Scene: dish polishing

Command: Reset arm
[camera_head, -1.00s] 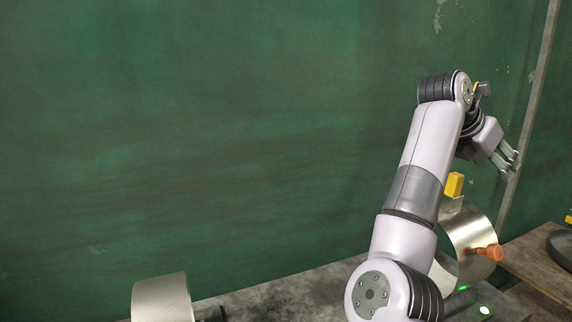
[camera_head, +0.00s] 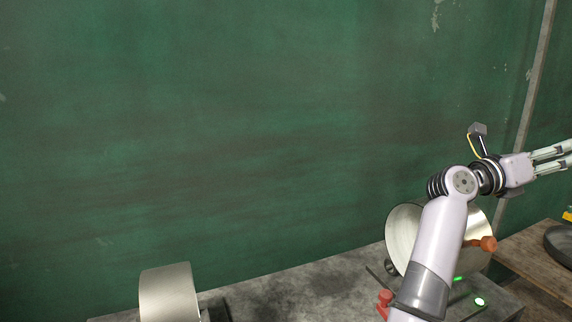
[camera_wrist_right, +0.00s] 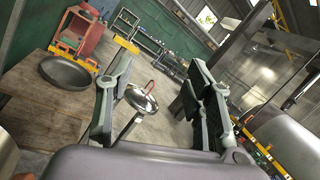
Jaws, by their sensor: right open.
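My right arm rises from the lower right of the head view. Its gripper (camera_head: 562,158) points right, past the edge of the bench, and its fingertips are partly cut off by the frame. In the right wrist view the two fingers of the right gripper (camera_wrist_right: 158,95) stand apart with nothing between them. Beyond them are the floor and distant furniture. My left gripper is not in either view.
A metal drum (camera_head: 403,235) with an orange knob (camera_head: 488,244) stands behind my right forearm. Another metal cylinder (camera_head: 168,292) is at lower left. A dark round pan (camera_wrist_right: 65,72) rests on a wooden table (camera_wrist_right: 40,108). The bench middle (camera_head: 300,288) is clear.

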